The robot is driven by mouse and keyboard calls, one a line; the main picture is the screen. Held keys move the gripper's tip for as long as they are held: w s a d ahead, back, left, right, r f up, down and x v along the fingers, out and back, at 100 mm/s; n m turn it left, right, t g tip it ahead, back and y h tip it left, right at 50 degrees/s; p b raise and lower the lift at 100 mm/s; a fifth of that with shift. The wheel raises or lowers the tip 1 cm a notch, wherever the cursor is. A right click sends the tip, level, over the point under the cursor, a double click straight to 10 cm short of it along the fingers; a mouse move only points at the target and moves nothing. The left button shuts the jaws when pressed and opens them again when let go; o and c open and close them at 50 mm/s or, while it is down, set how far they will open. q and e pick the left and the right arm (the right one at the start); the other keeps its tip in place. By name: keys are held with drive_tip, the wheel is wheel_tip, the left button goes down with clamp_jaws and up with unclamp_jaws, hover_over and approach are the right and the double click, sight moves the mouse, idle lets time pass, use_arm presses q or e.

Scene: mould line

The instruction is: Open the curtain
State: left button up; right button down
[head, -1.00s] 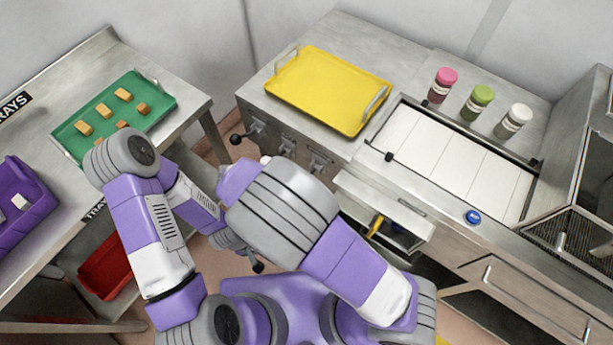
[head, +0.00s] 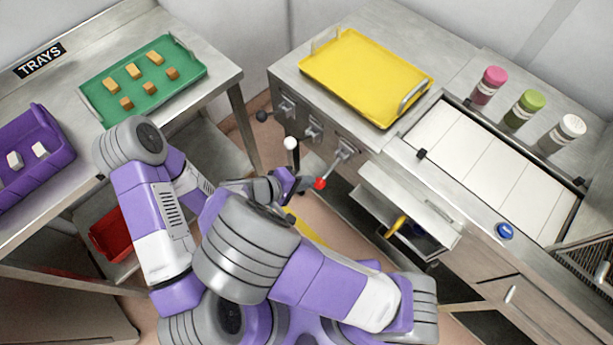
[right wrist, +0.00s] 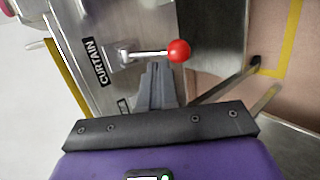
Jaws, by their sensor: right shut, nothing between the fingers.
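The red-knobbed lever (head: 320,183) sticks out from the front of the steel counter, the nearest in a row of three levers. In the right wrist view its red ball (right wrist: 179,51) and metal rod show beside a black CURTAIN label (right wrist: 97,62). My right gripper (head: 304,183) is shut and empty beside the red ball. In the wrist view its fingertips (right wrist: 158,66) lie close to the rod, just short of the ball; I cannot tell whether they touch. My left gripper is hidden behind my right arm. I cannot clearly make out a curtain.
A white-knobbed lever (head: 291,143) and a black-knobbed lever (head: 262,116) stand farther along the counter front. A drawer (head: 410,205) is pulled out to the right. A yellow tray (head: 368,78) lies on top. A table with a green tray (head: 190,92) stands left.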

drive_tip(key=shift+r, duration=0.25)
wheel_tip(320, 180, up, 10)
drive_tip(key=p, duration=0.3)
drive_tip(key=shift+f, duration=0.1)
idle(0.6)
drive_tip(key=s+d+f+m+g+y, duration=0.1)
drive_tip(key=s+d+f+m+y, duration=0.1)
drive_tip(key=f, duration=0.6)
drive_tip(key=s+d+f+m+g+y, duration=0.2)
drive_tip(key=s+d+f+m+y, duration=0.1)
drive_tip(key=f+y, duration=0.4)
drive_tip(key=s+d+f+m+g+y, duration=0.1)
drive_tip(key=s+f+m+y, duration=0.3)
drive_tip(key=f, duration=0.7)
drive_tip(key=shift+d+m+g+y, duration=0.3)
drive_tip(key=shift+d+m+y, duration=0.2)
drive_tip(key=shift+d, duration=0.35)
